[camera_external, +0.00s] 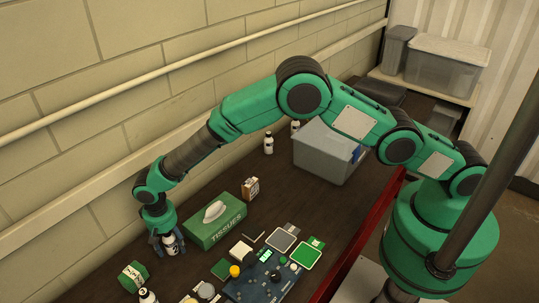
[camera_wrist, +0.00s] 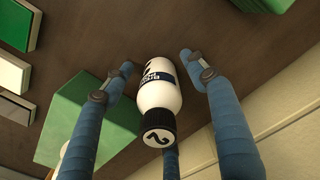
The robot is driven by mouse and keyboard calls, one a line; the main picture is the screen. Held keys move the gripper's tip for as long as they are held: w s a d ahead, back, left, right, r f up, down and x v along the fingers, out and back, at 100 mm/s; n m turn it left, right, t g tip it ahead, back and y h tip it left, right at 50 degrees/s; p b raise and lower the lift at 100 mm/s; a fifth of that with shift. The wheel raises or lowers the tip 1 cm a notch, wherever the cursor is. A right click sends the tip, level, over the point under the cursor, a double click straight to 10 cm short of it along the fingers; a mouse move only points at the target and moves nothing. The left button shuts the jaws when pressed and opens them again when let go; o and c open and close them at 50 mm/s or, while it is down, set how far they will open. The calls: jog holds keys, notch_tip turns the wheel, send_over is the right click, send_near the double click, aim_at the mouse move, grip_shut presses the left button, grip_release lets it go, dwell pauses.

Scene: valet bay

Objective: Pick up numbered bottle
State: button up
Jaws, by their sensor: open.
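Gaps show between the side fingers and the bottle. Another white bottle with a black cap (camera_external: 147,297) is cut off at the bottom edge. More bottles (camera_external: 268,143) (camera_external: 295,127) stand farther back.
A green tissue box (camera_external: 216,222) stands close right of my gripper. A green-and-white item (camera_external: 132,276) lies to its left front. A circuit board (camera_external: 262,279) and small parts lie at front right. A grey bin (camera_external: 322,150) stands behind. The wall runs along the left.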

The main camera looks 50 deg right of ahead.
jog(key=c, duration=1.4)
jog(key=shift+o, duration=0.2)
jog(key=shift+r, duration=0.1)
jog(key=shift+r, duration=4.95)
